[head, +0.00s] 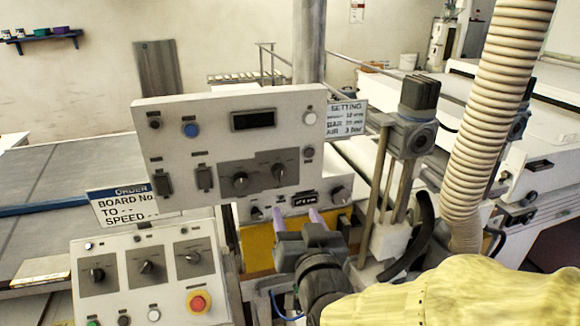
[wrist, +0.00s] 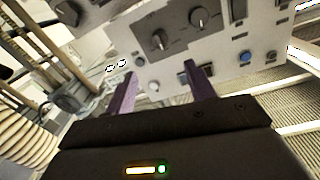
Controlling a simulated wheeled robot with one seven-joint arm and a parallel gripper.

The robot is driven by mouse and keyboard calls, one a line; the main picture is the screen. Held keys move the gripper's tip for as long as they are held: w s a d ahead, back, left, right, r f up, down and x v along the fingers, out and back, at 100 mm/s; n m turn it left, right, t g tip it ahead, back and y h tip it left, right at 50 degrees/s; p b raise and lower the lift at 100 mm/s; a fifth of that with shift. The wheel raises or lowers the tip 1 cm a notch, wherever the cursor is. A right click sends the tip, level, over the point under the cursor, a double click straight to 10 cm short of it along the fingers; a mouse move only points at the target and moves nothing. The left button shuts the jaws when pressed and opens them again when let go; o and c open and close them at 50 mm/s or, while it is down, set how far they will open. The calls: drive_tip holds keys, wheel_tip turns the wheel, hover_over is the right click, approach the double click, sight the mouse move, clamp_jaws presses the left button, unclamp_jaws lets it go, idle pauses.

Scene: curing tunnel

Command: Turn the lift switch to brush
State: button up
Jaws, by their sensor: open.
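The panels carry several rotary knobs, and their small labels are too small to read, so I cannot tell which is the lift switch. The upper panel (head: 215,150) has two black knobs, a left one (head: 240,180) and a right one (head: 279,172), on a grey plate. They also show in the wrist view, as one knob (wrist: 160,39) and another (wrist: 198,18). A small low panel behind my gripper has a dark knob (head: 340,195) beside a display. My gripper (head: 297,216) is open and empty, its purple fingers apart from the knobs; they also show in the wrist view (wrist: 162,74).
A sloped panel (head: 150,255) at lower left has several knobs and a red stop button (head: 198,302). A ribbed hose (head: 495,110) and a metal post with a motor block (head: 415,130) stand at right. An order sign (head: 125,203) hangs at left.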

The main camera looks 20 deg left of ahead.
sight(281, 177)
drive_tip(key=p+x, duration=0.5)
drive_tip(key=x, duration=0.9)
drive_tip(key=shift+w+a, duration=0.15)
drive_tip(key=shift+w, duration=0.15)
drive_tip(key=c, duration=1)
